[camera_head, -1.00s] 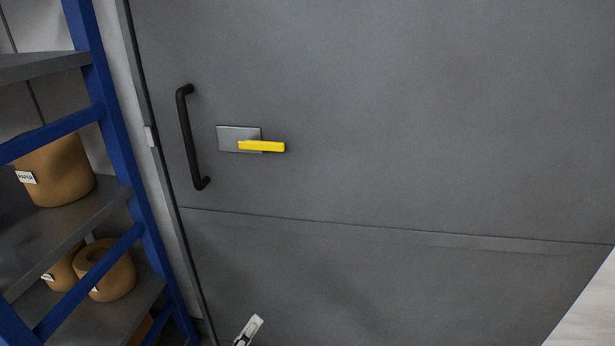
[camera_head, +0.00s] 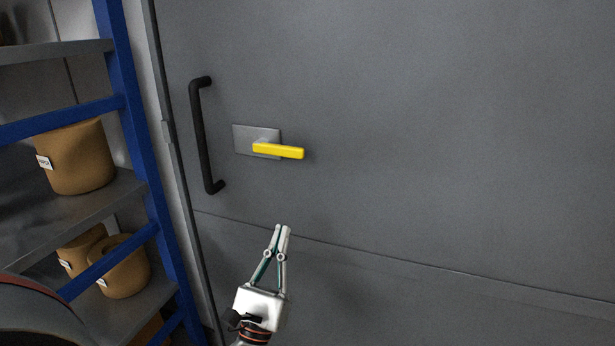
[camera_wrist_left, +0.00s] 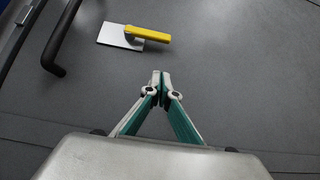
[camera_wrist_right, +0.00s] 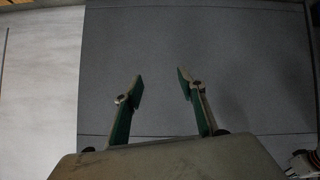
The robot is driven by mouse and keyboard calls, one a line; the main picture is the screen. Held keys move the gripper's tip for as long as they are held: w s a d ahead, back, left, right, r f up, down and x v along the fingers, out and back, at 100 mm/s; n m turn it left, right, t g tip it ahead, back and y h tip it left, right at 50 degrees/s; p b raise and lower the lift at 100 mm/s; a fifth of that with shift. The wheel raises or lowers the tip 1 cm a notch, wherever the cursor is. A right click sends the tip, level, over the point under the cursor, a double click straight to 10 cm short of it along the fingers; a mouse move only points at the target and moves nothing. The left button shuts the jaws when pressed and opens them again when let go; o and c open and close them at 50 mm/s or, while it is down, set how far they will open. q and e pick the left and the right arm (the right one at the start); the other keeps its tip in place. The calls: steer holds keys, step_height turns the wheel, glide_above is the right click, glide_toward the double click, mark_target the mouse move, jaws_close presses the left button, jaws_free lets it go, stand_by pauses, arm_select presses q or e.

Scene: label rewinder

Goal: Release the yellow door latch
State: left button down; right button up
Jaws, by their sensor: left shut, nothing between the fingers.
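The yellow door latch (camera_head: 280,151) is a lever on a small grey plate (camera_head: 243,137) on the grey door (camera_head: 430,130). It lies nearly level, pointing right. My left gripper (camera_head: 283,230) is below the latch, apart from it, shut and empty, with its fingers pointing up. In the left wrist view the latch (camera_wrist_left: 148,35) is above the closed fingertips (camera_wrist_left: 160,75), with a gap between. My right gripper (camera_wrist_right: 157,80) shows only in the right wrist view. It is open and empty, with the grey panel beyond its fingers.
A black vertical handle (camera_head: 202,140) is on the door left of the latch. A blue-framed shelf (camera_head: 135,130) with brown paper rolls (camera_head: 80,160) stands at the left. The door right of the latch is clear.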

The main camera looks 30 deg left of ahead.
arm_select(q)
steer(key=shift+s, duration=0.1)
arm_select(e)
steer(key=shift+s+a+f, duration=0.1)
steer(key=shift+s+f, duration=0.05)
steer(key=shift+s, duration=0.05)
arm_select(q)
steer(key=p, duration=0.3)
glide_toward(297, 158)
steer(key=w+a+r, duration=0.2)
steer(key=w+r, duration=0.2)
steer(key=w, duration=0.1)
steer(key=shift+w+f, duration=0.15)
steer(key=shift+w, duration=0.1)
arm_select(e)
steer(key=shift+s+d, duration=0.3)
steer(key=shift+s, duration=0.05)
steer(key=shift+r, duration=0.2)
arm_select(q)
steer(key=shift+d+r+n+y, duration=0.1)
steer(key=shift+r+n+y, duration=0.25)
steer(key=shift+n+y, duration=0.4)
arm_select(e)
steer(key=shift+w+a+r, duration=0.15)
steer(key=shift+r, duration=0.25)
